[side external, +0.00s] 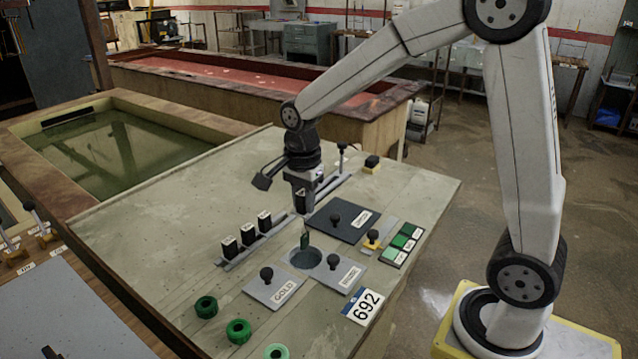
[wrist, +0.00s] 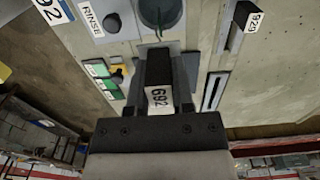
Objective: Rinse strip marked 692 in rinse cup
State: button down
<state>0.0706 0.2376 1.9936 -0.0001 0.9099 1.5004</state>
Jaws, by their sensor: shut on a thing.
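My gripper (side external: 303,200) is over the long rail (side external: 335,184) on the bench. In the wrist view its jaws (wrist: 160,98) are shut on a dark block whose white label reads 692 (wrist: 158,97). The rinse cup (side external: 308,259) is a round grey opening in front of the rail. It also shows in the wrist view (wrist: 160,10). A thin green piece (side external: 304,240) stands up at the cup. A plate marked RINSE (wrist: 91,17) is beside it.
Several labelled black blocks (side external: 247,233) stand along the rail to the left. Green rings (side external: 238,329) lie at the front. The bench's left back is clear.

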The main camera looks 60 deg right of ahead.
aim_at(304, 236)
jog(key=shift+f, duration=4.75)
jog(key=shift+w, duration=0.15)
jog(key=shift+w, duration=0.45)
jog(key=shift+s, duration=1.15)
